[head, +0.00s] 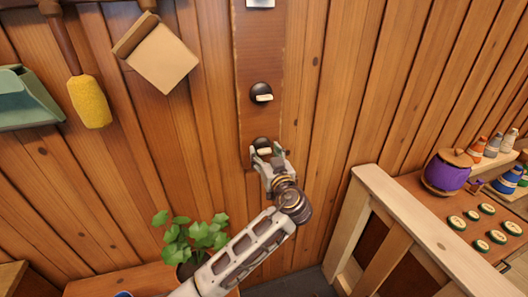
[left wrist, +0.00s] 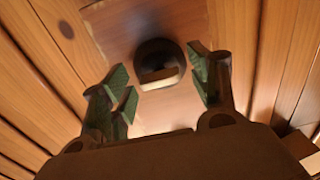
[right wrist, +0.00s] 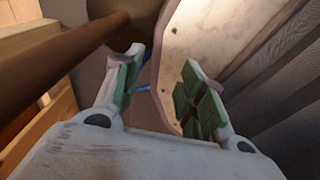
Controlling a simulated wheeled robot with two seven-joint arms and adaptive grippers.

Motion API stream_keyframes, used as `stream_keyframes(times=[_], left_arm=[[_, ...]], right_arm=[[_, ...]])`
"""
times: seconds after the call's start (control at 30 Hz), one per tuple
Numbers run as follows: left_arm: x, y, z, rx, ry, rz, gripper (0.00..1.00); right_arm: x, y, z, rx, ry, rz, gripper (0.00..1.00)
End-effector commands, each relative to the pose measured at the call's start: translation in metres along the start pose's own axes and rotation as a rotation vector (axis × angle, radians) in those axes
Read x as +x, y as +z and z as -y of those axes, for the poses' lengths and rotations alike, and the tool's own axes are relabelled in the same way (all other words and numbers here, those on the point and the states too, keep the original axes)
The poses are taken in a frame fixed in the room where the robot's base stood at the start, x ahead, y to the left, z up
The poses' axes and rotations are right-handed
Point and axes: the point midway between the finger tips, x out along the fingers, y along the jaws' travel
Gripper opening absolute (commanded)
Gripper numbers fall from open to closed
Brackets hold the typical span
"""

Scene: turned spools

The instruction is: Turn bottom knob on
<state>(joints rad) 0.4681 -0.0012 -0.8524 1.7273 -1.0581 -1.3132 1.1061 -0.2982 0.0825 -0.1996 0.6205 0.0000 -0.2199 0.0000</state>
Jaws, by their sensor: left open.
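The bottom knob (head: 262,143) is a dark round base with a pale handle, low on a vertical wooden board (head: 262,60) on the wall. It also shows in the left wrist view (left wrist: 159,66), between and beyond the fingers. My left gripper (head: 267,157) is open at the knob, with one finger on each side; I see gaps between the fingers and the knob in the left wrist view (left wrist: 162,90). An upper knob (head: 261,93) of the same kind sits above it. My right gripper (right wrist: 160,80) is open in the right wrist view, away from the knobs.
A brush (head: 88,100) and a green dustpan (head: 28,98) hang on the left wall. A pale wooden rail (head: 405,215) and a shelf with a purple pot (head: 447,174) are at right.

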Motion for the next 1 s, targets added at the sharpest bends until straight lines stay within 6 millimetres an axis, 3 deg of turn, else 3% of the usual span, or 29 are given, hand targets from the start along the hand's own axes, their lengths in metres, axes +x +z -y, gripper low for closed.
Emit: stream_keyframes(times=[0.27,0.6,1.0], left_arm=[[-0.0002,0.0003,-0.0001,0.000,0.000,0.000,0.59],[-0.0001,0.0001,-0.0001,0.000,0.000,0.000,0.16],[-0.0002,0.0001,-0.0002,0.037,0.000,0.000,0.15]], right_arm=[[0.0000,0.0016,0.0006,0.000,-0.001,0.002,0.40],[0.0000,0.0016,0.0049,0.002,-0.005,0.002,0.40],[0.0006,0.0016,0.0055,0.002,-0.006,0.002,0.40]])
